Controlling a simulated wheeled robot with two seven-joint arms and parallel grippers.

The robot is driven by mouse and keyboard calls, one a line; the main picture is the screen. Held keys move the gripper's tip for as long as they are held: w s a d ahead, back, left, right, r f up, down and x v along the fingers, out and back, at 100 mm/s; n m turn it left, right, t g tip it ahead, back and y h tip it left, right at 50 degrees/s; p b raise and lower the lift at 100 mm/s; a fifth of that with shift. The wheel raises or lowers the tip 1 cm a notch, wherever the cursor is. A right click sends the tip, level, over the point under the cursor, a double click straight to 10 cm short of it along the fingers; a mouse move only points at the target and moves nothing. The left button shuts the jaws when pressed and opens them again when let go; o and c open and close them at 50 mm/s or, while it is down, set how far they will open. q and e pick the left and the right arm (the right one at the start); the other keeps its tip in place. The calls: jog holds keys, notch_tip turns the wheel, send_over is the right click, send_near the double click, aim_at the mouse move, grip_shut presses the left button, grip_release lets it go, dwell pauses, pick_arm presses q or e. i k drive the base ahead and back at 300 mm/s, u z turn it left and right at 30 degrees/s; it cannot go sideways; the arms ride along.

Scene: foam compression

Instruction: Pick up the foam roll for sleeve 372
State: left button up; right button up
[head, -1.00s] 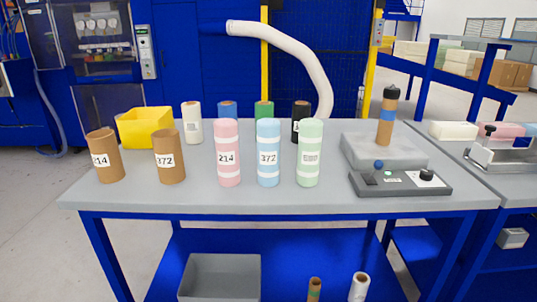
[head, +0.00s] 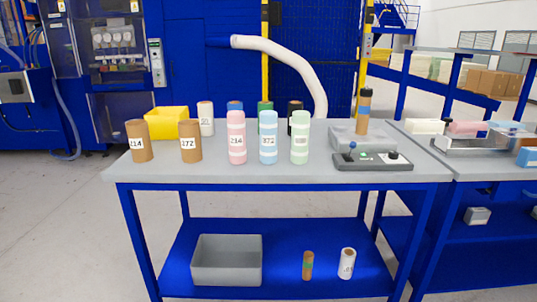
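The blue foam roll labelled 372 (head: 268,137) stands upright on the grey table (head: 222,177), between a pink roll labelled 214 (head: 236,137) and a pale green roll (head: 300,137) with an unreadable label. The brown cardboard sleeve 372 (head: 191,142) stands upright left of the rolls. Another brown sleeve, 214 (head: 139,142), stands at the table's left end. Neither of my grippers shows in the head view.
A yellow bin (head: 170,122) and several smaller rolls stand along the back. A grey device with a control panel (head: 372,161) sits at the right. A grey bin (head: 227,260) and two small rolls are on the lower shelf. The table's front strip is clear.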

aim_at(267, 119)
jog(key=u, duration=1.5)
jog(key=k, duration=0.1)
jog(key=z, duration=2.4)
jog(key=i, duration=1)
jog(key=u, duration=0.25)
